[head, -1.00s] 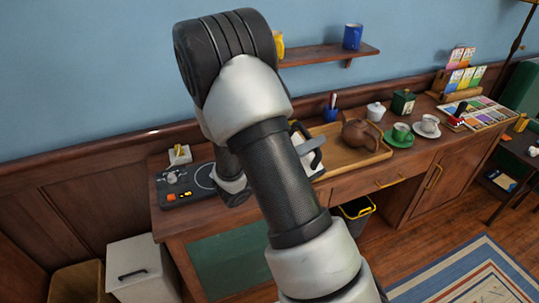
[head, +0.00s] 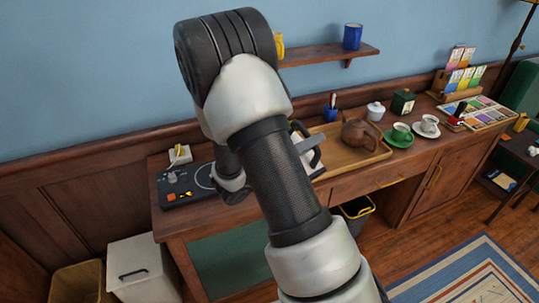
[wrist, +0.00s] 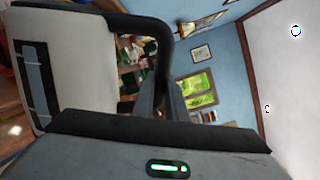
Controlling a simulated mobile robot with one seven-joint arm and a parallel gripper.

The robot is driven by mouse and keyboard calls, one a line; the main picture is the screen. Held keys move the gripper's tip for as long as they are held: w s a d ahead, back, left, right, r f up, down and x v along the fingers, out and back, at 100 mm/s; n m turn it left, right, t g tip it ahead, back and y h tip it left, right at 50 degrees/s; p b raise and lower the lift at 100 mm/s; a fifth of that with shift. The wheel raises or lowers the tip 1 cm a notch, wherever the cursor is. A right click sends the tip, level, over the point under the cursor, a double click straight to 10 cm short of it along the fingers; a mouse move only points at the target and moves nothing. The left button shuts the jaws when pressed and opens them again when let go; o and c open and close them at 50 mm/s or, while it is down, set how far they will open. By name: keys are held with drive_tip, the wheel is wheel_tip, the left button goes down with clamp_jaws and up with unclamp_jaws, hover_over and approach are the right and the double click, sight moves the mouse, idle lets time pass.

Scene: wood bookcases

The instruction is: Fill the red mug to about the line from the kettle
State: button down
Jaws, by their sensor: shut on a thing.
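The kettle is white with a black handle and a dark level window. It fills the left of the wrist view (wrist: 75,75), and part of it shows past my forearm in the head view (head: 309,162). My gripper (wrist: 163,100) is shut on the black handle in the wrist view. The kettle's spout is not visible.
A wooden tray (head: 378,153) holds a brown teapot (head: 358,133). Green (head: 399,134) and white (head: 429,127) cups on saucers stand to its right. A black hob-like panel (head: 187,188) lies at the counter's left end. A shelf (head: 325,57) hangs above.

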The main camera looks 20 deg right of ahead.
drive_tip(key=shift+w+a+r+n+p, duration=0.15)
drive_tip(key=shift+w+r+n+p, duration=0.25)
drive_tip(key=shift+w+r+p, duration=0.4)
idle(1.4)
drive_tip(key=shift+s+f, duration=0.1)
drive_tip(key=shift+s, duration=0.15)
